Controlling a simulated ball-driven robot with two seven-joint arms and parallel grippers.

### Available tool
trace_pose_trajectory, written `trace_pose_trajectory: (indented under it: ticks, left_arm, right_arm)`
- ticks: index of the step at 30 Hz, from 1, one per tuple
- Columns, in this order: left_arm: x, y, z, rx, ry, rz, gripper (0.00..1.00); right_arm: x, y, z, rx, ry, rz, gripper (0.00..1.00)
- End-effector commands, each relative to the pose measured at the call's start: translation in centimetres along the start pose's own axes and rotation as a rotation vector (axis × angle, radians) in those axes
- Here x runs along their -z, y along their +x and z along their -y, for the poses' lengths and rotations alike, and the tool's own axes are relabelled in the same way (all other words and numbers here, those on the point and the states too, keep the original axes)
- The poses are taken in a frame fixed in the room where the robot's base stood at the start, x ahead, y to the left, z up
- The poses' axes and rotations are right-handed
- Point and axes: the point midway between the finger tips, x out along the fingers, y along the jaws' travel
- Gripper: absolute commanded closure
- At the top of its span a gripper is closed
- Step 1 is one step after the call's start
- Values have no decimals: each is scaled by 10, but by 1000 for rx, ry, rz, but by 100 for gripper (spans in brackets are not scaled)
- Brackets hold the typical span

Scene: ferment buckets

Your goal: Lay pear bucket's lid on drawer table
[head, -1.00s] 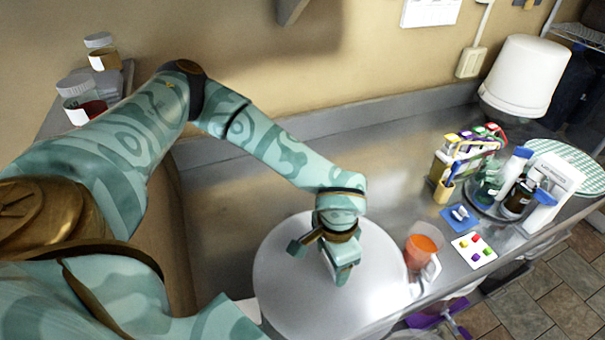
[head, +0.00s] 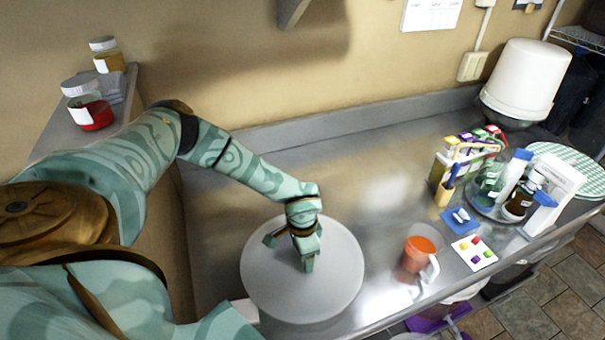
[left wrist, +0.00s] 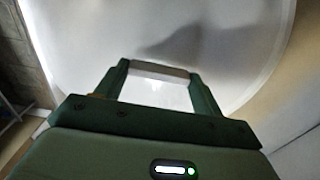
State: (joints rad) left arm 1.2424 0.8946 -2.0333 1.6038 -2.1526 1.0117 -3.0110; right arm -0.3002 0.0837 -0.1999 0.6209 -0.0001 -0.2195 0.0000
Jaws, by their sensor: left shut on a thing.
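A large round pale grey-white lid (head: 335,285) is at the near part of the metal counter in the head view; it also fills much of the left wrist view (left wrist: 215,45). My left gripper (head: 290,252) is above its middle. In the left wrist view my left gripper (left wrist: 160,82) is shut on the lid's pale bar handle (left wrist: 160,70). The lid looks level; I cannot tell whether it touches anything below. No pear mark shows on it. I cannot tell which surface is the drawer table. My right gripper is not in view.
An orange-filled jug (head: 418,252) stands right of the lid on the counter (head: 355,180). Beyond are a colour-dotted card (head: 474,253), a blue card, bottles and a white bucket (head: 525,80). Jars (head: 90,112) stand on a grey surface at left. The back middle counter is clear.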

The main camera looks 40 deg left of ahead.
Motion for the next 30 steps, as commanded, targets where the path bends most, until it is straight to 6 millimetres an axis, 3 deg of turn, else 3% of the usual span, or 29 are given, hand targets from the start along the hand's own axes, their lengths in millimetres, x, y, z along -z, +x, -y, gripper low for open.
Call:
trace_pose_trajectory:
  ticks: [17,18,20,30]
  left_arm:
    - [1,10,0,0,0,-2,63]
    - [1,10,0,0,0,-1,24]
    - [1,9,0,0,0,-2,10]
    - [1,4,0,0,0,-3,10]
  right_arm:
    - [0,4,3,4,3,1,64]
    - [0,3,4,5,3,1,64]
    - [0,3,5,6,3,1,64]
    - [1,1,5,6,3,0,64]
